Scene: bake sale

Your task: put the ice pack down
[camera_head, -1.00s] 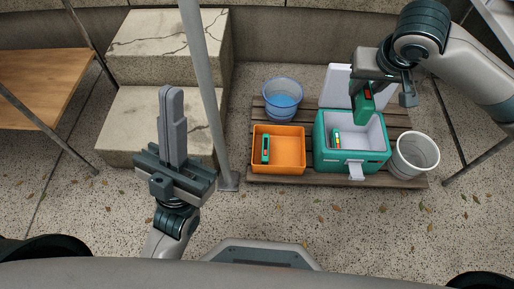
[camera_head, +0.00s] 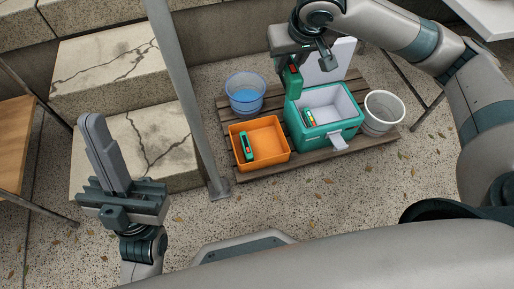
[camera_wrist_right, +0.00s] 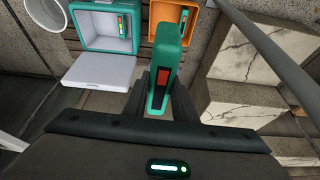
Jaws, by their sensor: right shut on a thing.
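My right gripper (camera_head: 308,62) is shut on a green ice pack (camera_head: 293,83) with a dark panel and a red mark. The pack hangs upright at the back left edge of the green cooler (camera_head: 325,131), in front of its wall in the picture. In the right wrist view the pack (camera_wrist_right: 166,58) stands between the two dark fingers (camera_wrist_right: 163,95). The cooler is open, and a similar green piece with a coloured strip (camera_head: 309,118) lies inside. Another green piece (camera_head: 247,146) lies in the orange bin (camera_head: 272,135). My left gripper (camera_head: 107,150) is shut and empty, pointing up.
A blue bucket (camera_head: 245,95) stands behind the orange bin, and a white bucket (camera_head: 382,112) right of the cooler. All stand on a wooden pallet (camera_head: 350,153). A grey pole (camera_head: 180,80) rises left of it. Cracked stone steps (camera_head: 110,75) are at the left.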

